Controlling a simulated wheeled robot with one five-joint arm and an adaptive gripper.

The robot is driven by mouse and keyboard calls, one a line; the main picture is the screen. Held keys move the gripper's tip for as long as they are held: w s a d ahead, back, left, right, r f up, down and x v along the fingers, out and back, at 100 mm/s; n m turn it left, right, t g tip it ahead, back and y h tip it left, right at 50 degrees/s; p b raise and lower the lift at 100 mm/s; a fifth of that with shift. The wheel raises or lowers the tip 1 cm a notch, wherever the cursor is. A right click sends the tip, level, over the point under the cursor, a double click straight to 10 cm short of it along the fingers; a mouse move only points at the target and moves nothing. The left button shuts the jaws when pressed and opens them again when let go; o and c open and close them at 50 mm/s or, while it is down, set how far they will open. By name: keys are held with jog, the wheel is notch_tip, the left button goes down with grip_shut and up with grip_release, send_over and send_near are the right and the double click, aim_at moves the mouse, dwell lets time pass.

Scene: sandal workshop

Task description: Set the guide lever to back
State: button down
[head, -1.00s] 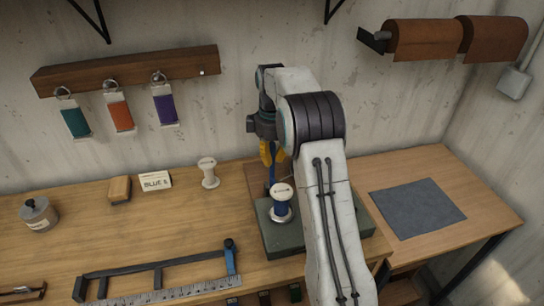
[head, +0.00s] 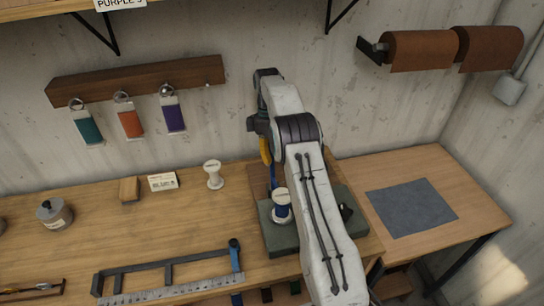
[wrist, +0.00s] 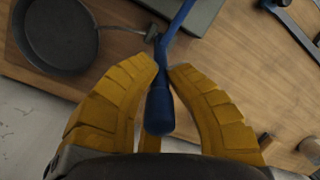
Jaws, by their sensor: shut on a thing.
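The guide lever has a blue rod with a thicker dark blue grip (wrist: 158,110). In the wrist view the grip lies between the two yellow fingers of my gripper (wrist: 165,70), which are shut on it. In the head view the blue lever (head: 273,178) stands at the back left of a grey-green machine base (head: 282,238), with my gripper (head: 267,157) at its upper part. The forearm hides part of the machine.
A spool with blue thread (head: 282,206) sits on the machine base, and a white spool (head: 213,174) stands to its left. A blue-ended frame tool (head: 170,270) lies in front. A dark round pan (wrist: 57,35) shows in the wrist view. A grey mat (head: 411,207) lies at right.

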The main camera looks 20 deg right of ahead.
jog(key=shift+f, duration=0.1)
dwell(0.3)
jog(key=c, duration=1.2)
grip_release()
jog(key=shift+s+a+t+b, duration=0.1)
jog(key=shift+s+t+b, duration=0.3)
jog(key=shift+s+b, duration=0.05)
